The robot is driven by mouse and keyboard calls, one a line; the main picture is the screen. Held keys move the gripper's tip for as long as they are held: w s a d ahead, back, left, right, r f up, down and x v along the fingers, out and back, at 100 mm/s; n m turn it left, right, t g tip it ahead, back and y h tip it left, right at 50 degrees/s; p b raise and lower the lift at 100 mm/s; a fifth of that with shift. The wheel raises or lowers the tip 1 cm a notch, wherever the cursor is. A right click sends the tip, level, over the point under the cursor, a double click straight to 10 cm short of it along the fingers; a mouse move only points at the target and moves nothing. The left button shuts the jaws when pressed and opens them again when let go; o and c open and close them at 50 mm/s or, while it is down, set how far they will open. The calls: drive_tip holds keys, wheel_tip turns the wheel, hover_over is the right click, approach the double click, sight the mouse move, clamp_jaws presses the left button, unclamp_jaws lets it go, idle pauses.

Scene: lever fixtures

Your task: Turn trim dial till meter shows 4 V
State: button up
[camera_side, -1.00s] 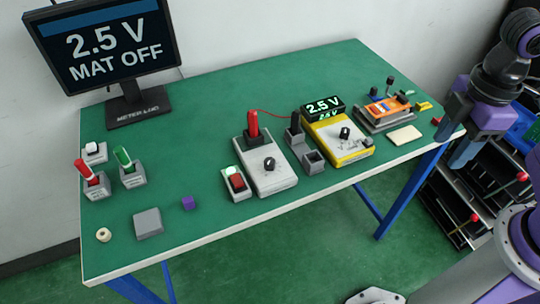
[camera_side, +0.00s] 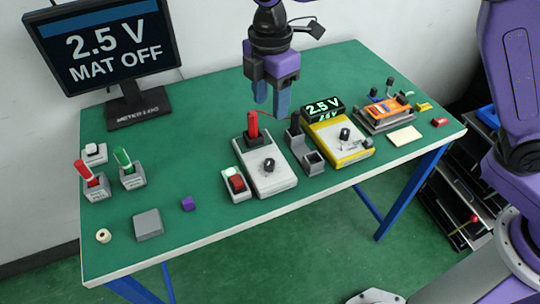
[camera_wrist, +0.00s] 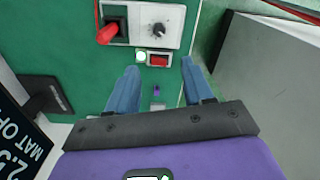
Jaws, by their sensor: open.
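My gripper (camera_side: 271,104) hangs above the table behind the grey box (camera_side: 270,182), open and empty, touching nothing. The box carries a black dial (camera_side: 269,165) with a white mark and a red plug or lever (camera_side: 253,126). In the wrist view the dial (camera_wrist: 158,29) and the red part (camera_wrist: 108,33) show beyond my open fingers (camera_wrist: 160,66). The yellow meter (camera_side: 352,157) to the right has its own black knob (camera_side: 345,134), and its display (camera_side: 323,108) reads 2.5 V. The monitor (camera_side: 106,42) reads "2.5 V MAT OFF". I cannot tell from labels which knob is the trim dial.
A red rocker switch with a white lamp (camera_side: 234,184) stands left of the box. A grey holder (camera_side: 313,161) with a black probe (camera_side: 295,124) stands between box and meter. Red and green levers stand at left. An orange device (camera_side: 388,108) is at right. The table's back middle (camera_side: 210,100) is clear.

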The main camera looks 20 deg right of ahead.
sight(270, 162)
wheel_tip(270, 162, down, 17)
drive_tip(key=shift+f, duration=0.2)
idle(0.5)
clamp_jaws()
drive_tip(key=shift+m, duration=0.3)
drive_tip(key=m, duration=1.1)
drive_tip(key=shift+m, duration=0.4)
